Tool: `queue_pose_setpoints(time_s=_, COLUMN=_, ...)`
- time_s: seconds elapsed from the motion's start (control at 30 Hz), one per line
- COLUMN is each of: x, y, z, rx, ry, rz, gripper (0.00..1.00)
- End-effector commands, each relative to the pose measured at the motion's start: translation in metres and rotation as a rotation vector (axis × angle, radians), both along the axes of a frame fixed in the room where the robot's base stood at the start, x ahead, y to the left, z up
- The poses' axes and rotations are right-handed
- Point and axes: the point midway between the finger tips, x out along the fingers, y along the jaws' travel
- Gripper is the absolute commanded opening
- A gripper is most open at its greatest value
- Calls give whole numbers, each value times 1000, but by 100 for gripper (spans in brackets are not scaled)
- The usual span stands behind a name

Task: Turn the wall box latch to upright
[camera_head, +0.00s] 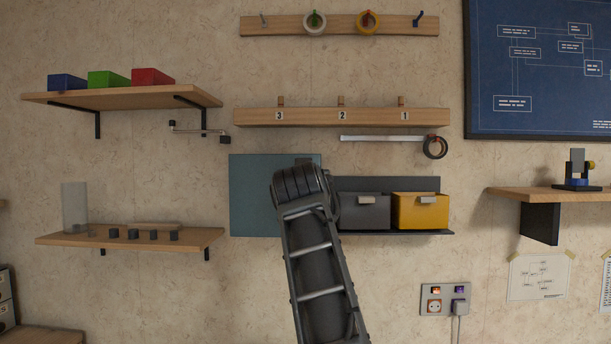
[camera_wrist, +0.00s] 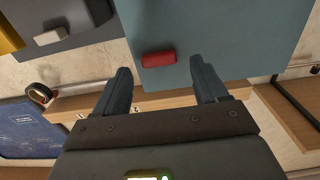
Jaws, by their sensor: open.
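The wall box is a flat teal panel on the wall (camera_head: 258,195), left of the grey and yellow bins. My arm covers its right part in the head view. The teal front (camera_wrist: 235,40) also fills the upper middle of the wrist view. The red latch (camera_wrist: 158,59) shows there as a short bar near the panel's edge, lying roughly level, slightly tilted, not upright. My gripper (camera_wrist: 161,65) is open, with one finger on each side of the latch. Contact cannot be told. In the head view the latch and my fingers are hidden behind my arm.
A grey bin (camera_head: 362,212) and a yellow bin (camera_head: 420,211) sit right of the panel. A numbered wooden rail (camera_head: 340,118) runs above, with a pale bar (camera_head: 385,138) and black ring (camera_head: 435,147) below it. Shelves stand at left; a socket plate (camera_head: 445,298) is lower right.

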Motion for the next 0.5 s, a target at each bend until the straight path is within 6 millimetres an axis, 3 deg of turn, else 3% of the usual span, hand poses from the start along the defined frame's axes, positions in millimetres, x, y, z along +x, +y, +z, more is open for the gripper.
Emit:
queue_pose_setpoints(time_s=0.2, x=17, y=-1, z=0, rx=0, ry=1, rz=-1, gripper=72)
queue_pose_setpoints(time_s=0.5, x=20, y=-1, z=-1, rx=0, ry=0, rz=0, gripper=72)
